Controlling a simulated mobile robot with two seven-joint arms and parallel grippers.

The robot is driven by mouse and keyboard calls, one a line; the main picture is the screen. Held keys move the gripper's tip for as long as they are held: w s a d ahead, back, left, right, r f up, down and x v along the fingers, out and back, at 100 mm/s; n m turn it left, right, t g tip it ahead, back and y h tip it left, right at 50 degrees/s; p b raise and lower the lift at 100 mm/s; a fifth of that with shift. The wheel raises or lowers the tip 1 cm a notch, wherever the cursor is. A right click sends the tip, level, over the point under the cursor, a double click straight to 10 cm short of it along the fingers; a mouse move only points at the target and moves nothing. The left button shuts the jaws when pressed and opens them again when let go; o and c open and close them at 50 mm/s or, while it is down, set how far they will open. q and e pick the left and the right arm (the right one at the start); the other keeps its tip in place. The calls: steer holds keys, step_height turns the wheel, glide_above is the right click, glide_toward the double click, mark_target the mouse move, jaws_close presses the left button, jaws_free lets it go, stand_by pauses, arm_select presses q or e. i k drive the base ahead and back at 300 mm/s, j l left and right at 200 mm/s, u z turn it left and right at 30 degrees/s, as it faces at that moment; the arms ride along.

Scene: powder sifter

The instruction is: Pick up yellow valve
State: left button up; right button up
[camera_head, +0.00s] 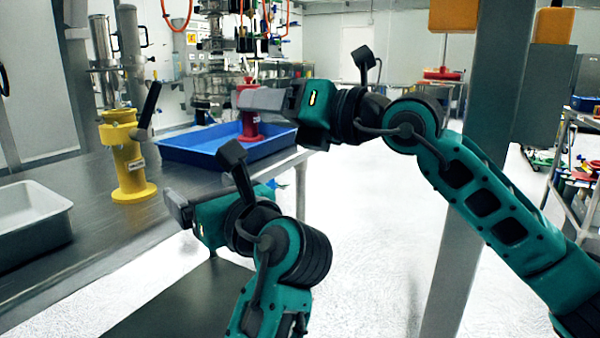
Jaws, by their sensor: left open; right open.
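The yellow valve (127,165) stands upright on the dark table, with a round flanged base, a label on its body and a black lever handle rising at its right side. My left gripper (176,208) is open and empty, to the right of the valve's base and a little lower in the picture, apart from it. My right gripper (248,98) is open, further right and higher, in front of a red valve (250,130). It hides part of the red valve; I see no contact.
The blue tray (190,152) holding the red valve lies at the table's far right end. A grey-white tray (32,205) sits left of the yellow valve. The dark table (100,235) is bare between them. A grey post (470,200) stands at the right.

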mark_target(118, 125)
steer(key=k+l, duration=0.1)
steer(key=l, duration=0.25)
steer(key=k+l, duration=0.15)
steer(key=l, duration=0.15)
steer(key=k+l, duration=0.1)
steer(key=l, duration=0.25)
steer(key=k+l, duration=0.15)
steer(key=l, duration=0.15)
